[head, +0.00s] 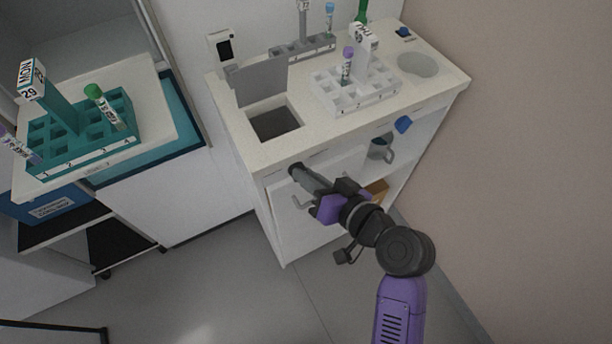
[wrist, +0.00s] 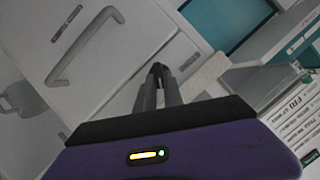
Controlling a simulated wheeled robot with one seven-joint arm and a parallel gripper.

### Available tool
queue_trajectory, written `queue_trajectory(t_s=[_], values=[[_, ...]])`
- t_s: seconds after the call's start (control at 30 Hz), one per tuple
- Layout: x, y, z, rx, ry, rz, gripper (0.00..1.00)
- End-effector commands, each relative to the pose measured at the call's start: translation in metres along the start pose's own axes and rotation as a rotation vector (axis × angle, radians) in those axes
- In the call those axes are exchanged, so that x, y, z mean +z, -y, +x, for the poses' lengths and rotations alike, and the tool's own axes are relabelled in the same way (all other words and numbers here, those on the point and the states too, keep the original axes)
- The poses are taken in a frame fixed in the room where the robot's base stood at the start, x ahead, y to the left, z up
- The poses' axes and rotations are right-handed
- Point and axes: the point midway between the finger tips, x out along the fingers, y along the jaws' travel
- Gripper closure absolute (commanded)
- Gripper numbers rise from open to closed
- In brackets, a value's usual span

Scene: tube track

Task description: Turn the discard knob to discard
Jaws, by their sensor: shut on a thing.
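My gripper (head: 296,171) reaches to the front edge of the white counter, just below the square opening with the raised grey lid. Its dark fingers are closed together at the counter front. They also show in the wrist view (wrist: 158,70), tips close together on a small dark thing. That thing appears to be the discard knob, mostly hidden by the fingertips, so its turned position cannot be read. The square opening (head: 274,122) is dark inside, and its grey lid (head: 262,80) stands up.
A blue knob (head: 403,124) sits farther right on the counter front. A white tube rack (head: 355,100) stands on the counter. A teal rack (head: 85,150) with tubes stands on the left bench. A cabinet handle (wrist: 75,50) is near my fingers. Floor in front is clear.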

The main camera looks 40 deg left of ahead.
Motion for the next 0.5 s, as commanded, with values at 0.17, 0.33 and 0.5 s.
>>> queue_trajectory(t_s=[0.17,0.33,0.5], values=[[0.0014,-0.0023,0.0003,-0.035,0.002,0.086,1.0],[0.0018,-0.0028,0.0005,-0.055,0.002,0.137,1.0],[0.0018,-0.0029,0.0005,-0.064,0.002,0.157,1.0]])
